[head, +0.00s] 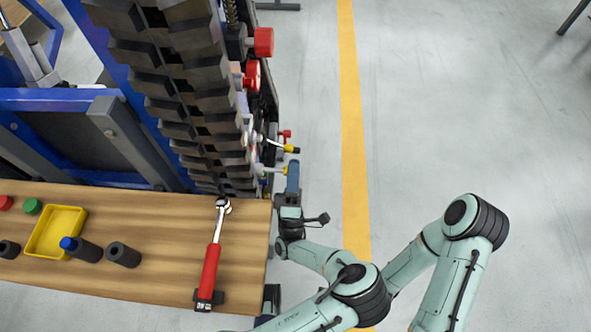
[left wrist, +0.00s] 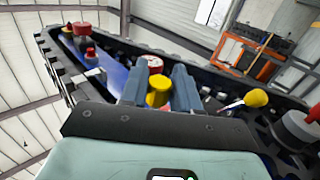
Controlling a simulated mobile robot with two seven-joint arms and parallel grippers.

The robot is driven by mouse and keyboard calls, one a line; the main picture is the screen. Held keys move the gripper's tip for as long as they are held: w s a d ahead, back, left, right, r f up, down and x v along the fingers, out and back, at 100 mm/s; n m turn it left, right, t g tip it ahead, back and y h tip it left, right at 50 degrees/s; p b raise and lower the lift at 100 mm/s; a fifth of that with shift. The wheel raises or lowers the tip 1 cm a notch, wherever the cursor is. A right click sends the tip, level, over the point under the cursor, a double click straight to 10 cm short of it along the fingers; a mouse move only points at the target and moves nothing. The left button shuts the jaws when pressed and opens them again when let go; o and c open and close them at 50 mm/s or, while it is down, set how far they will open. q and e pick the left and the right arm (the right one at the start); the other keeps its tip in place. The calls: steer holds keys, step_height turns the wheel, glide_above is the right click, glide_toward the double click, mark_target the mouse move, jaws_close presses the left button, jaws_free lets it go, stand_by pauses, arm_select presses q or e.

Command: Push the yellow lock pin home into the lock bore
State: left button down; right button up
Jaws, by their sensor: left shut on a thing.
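My left gripper (head: 293,166) is at the right side of the dark track, near the small fittings there. In the left wrist view its two blue fingers (left wrist: 158,88) are closed on the yellow lock pin (left wrist: 158,91), whose round yellow head shows between them. In the head view a bit of yellow (head: 284,170) shows beside the fingertips, on a thin pale shaft pointing to the track. The lock bore is hidden, so I cannot tell how deep the pin sits. My right gripper is not in view.
A yellow-tipped lever (head: 291,149) sits close by the gripper; its round knob also shows in the left wrist view (left wrist: 257,97). Red knobs (head: 263,42) stick out further along the track. A wooden bench (head: 160,270) bears a red-handled wrench (head: 210,270) and a yellow tray (head: 80,212). Floor at right is clear.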

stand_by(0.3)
arm_select(q)
steer(key=shift+d, duration=1.2)
steer(key=shift+p, duration=1.15)
stand_by(0.7)
steer(key=shift+a+p, duration=0.4)
steer(key=shift+a, duration=1)
steer(key=c, duration=0.7)
jaws_free()
steer(key=shift+c, duration=0.2)
